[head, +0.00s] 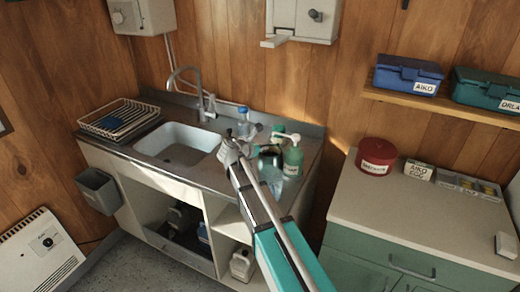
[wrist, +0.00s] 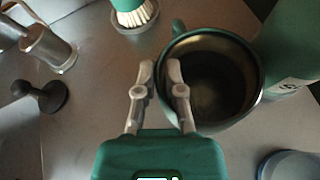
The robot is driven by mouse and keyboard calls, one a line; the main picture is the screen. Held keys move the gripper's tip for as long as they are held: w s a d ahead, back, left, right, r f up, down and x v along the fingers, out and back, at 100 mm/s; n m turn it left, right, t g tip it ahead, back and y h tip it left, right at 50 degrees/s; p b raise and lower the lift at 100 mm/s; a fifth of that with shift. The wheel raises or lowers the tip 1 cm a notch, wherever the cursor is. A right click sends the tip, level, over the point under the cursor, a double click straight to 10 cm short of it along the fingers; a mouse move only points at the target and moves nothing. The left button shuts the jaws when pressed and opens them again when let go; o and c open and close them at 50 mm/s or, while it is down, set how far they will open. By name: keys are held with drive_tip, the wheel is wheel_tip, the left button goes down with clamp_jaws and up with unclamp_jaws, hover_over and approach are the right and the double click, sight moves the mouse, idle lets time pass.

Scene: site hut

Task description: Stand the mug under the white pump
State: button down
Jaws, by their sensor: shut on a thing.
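The green mug (wrist: 233,103) stands open side up, with its dark inside and metal rim showing in the wrist view and its handle at the top. In the head view the mug (head: 270,160) is partly hidden behind my arm. My gripper (wrist: 160,72) is shut on the mug's wall, one finger outside and one inside the rim. A green bottle (head: 293,162) with a white pump (head: 296,138) stands on the counter just right of the mug. The bottle (wrist: 291,45) also shows at the wrist view's right edge; its pump is not visible there.
A bluish clear container (head: 272,181) stands in front of the mug. A brush (wrist: 132,14) and a dark knobbed thing (wrist: 42,96) are left of my gripper. A blue-capped bottle (head: 243,122) stands behind.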

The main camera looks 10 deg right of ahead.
drive_tip(key=shift+f, duration=0.1)
drive_tip(key=c, duration=0.8)
unclamp_jaws()
drive_tip(key=shift+o, duration=0.2)
drive_tip(key=shift+s+a+r+p, duration=0.3)
drive_tip(key=shift+a+r, duration=0.05)
drive_tip(key=shift+r, duration=0.05)
drive_tip(key=p+v, duration=0.4)
drive_tip(key=v, duration=0.7)
drive_tip(key=shift+f, duration=0.1)
